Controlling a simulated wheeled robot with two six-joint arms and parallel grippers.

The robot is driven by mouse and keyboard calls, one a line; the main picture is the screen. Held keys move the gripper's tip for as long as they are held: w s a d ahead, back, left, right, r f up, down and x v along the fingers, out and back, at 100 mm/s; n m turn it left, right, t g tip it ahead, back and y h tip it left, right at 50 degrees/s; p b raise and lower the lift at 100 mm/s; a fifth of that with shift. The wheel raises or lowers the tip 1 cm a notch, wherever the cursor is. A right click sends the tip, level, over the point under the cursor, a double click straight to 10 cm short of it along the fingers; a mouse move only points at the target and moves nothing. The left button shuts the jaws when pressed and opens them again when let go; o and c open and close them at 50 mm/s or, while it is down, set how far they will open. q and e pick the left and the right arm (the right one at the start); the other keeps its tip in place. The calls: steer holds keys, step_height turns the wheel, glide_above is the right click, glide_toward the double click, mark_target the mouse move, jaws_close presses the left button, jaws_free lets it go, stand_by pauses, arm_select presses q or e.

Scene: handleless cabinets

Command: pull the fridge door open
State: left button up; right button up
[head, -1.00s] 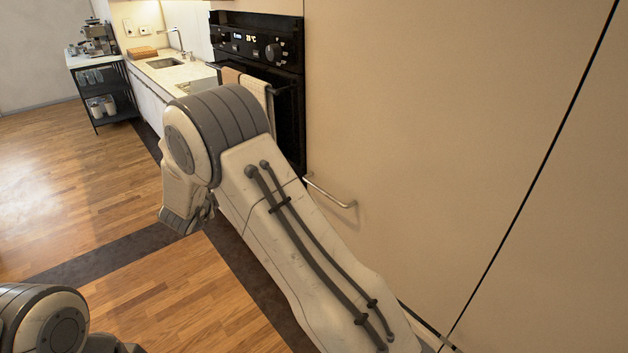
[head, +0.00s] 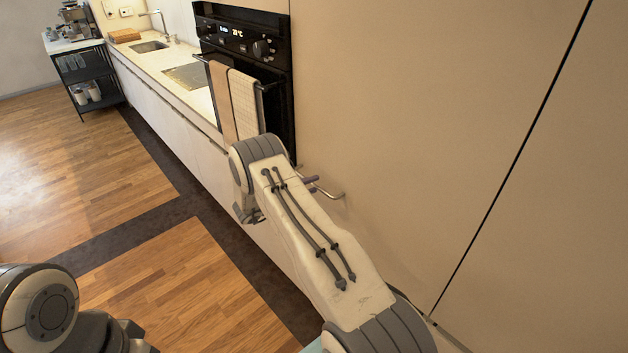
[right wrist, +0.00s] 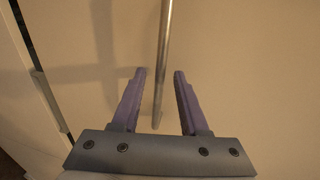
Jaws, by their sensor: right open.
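The fridge door (head: 400,130) is a tall beige panel right of the oven, and it looks shut. Its thin metal bar handle (head: 337,195) is low near the oven side, partly hidden by my arm. In the right wrist view, the gripper (right wrist: 158,75) is open, and the handle bar (right wrist: 162,60) runs between the two fingers with a gap on each side. My left arm shows at the lower left of the head view, but its gripper does not.
A black oven (head: 245,50) with towels (head: 245,103) on its bar stands left of the door. A counter with a sink (head: 150,46) and a black shelf cart (head: 85,75) are farther back. The wooden floor (head: 185,290) is clear.

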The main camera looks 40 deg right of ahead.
steer(key=shift+x, duration=0.85)
jaws_close()
steer(key=shift+a, duration=0.1)
stand_by(0.7)
